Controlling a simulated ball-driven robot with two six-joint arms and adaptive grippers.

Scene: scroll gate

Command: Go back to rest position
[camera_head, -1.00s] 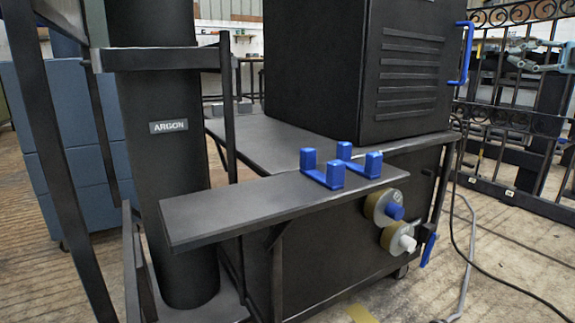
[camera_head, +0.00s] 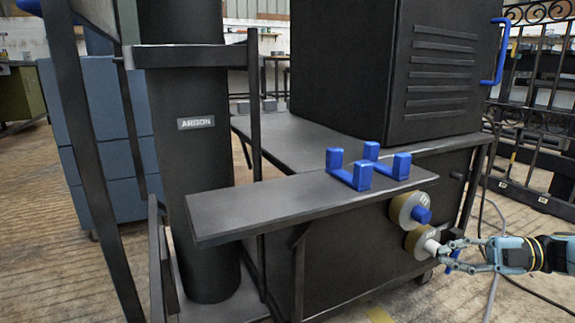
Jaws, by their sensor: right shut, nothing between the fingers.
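My right gripper (camera_head: 455,256) comes in from the right edge, low in the head view. Its light-blue fingers are shut with nothing between them. The fingertips overlap the white-hubbed roll (camera_head: 425,243) on the cart's side in the picture; I cannot tell whether they touch it. A blue handle (camera_head: 453,262) shows partly behind the fingers. My left gripper is not in view.
A black cart (camera_head: 340,262) carries a dark cabinet (camera_head: 385,70) and a shelf (camera_head: 290,205) with blue U-shaped brackets (camera_head: 350,176). An ARGON cylinder (camera_head: 195,150) stands left. A scroll gate (camera_head: 545,120) stands right, and a cable lies on the floor.

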